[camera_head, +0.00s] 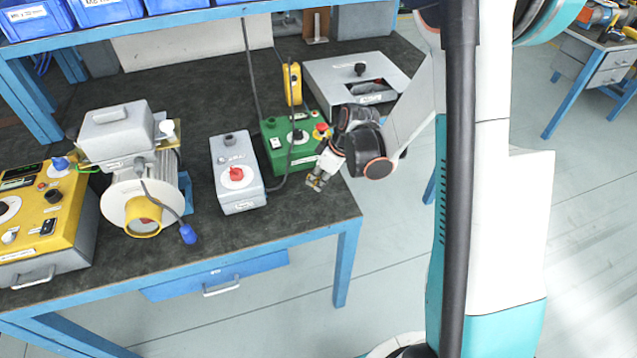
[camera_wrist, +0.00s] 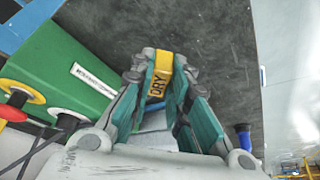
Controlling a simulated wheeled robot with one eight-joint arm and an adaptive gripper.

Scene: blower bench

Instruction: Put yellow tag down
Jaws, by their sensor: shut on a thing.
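My gripper (camera_head: 317,181) is at the front right of the bench, just in front of the green box. In the wrist view, its two fingers (camera_wrist: 163,85) are closed on a small yellow tag (camera_wrist: 159,82) with the black letters "DRY". The tag sits between the fingertips, with dark bench surface behind it. In the head view the tag is too small to make out clearly. I cannot tell whether the tag touches the bench top.
The green control box (camera_head: 282,148) stands beside my gripper, and the grey box with a red knob (camera_head: 237,174) is to its left. The blower (camera_head: 138,190) and yellow console (camera_head: 45,215) are farther left. Bare dark bench top (camera_head: 331,205) lies near the front right edge.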

